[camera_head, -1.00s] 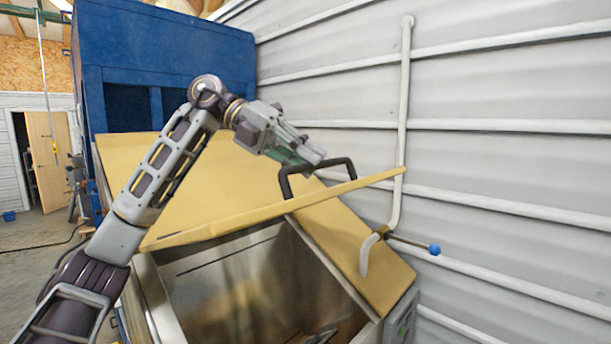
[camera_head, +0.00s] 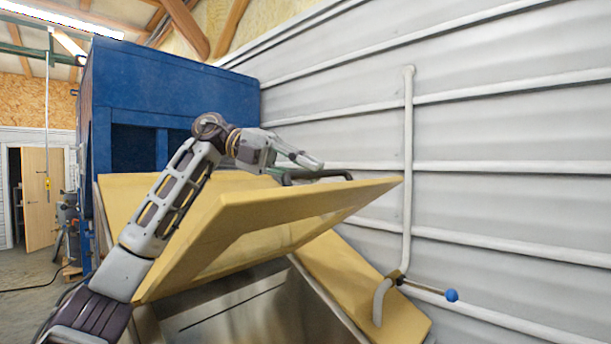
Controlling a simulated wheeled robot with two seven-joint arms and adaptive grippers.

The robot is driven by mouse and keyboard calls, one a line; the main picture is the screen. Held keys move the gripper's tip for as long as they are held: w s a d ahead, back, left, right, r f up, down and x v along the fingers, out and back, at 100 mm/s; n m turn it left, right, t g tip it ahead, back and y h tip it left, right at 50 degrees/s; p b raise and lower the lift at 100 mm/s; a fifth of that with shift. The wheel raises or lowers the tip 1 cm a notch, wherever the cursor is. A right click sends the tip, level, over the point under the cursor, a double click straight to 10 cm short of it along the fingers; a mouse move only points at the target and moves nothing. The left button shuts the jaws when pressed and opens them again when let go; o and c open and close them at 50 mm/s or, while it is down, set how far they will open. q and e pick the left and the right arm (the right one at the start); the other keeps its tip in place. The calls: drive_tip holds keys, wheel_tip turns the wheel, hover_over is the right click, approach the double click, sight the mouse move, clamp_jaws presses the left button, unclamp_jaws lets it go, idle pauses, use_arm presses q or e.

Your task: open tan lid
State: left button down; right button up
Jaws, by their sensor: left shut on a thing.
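The tan lid (camera_head: 275,222) is tilted up over the metal hopper (camera_head: 255,310), and its underside faces me. A gap shows the hopper's bare metal inside. A dark handle (camera_head: 338,174) sits on the upper side of the lid near its right end. My left gripper (camera_head: 312,165) is at this handle, shut on it, with its arm reaching in from the left in front of the lid. The handle's lower part is hidden behind the lid edge. My right gripper is not in view.
A blue machine (camera_head: 185,82) stands behind the lid. A grey ribbed wall (camera_head: 500,130) closes off the right side. A white pipe (camera_head: 408,170) and a lever with a blue knob (camera_head: 452,295) stand by the hopper's right side. Open floor (camera_head: 25,275) shows at far left.

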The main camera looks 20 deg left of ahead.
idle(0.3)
use_arm(q)
drive_tip(key=c, duration=1.5)
unclamp_jaws()
drive_tip(key=shift+a, duration=0.1)
drive_tip(key=shift+o, duration=0.2)
drive_tip(key=v, duration=1.2)
drive_tip(key=shift+f, duration=0.15)
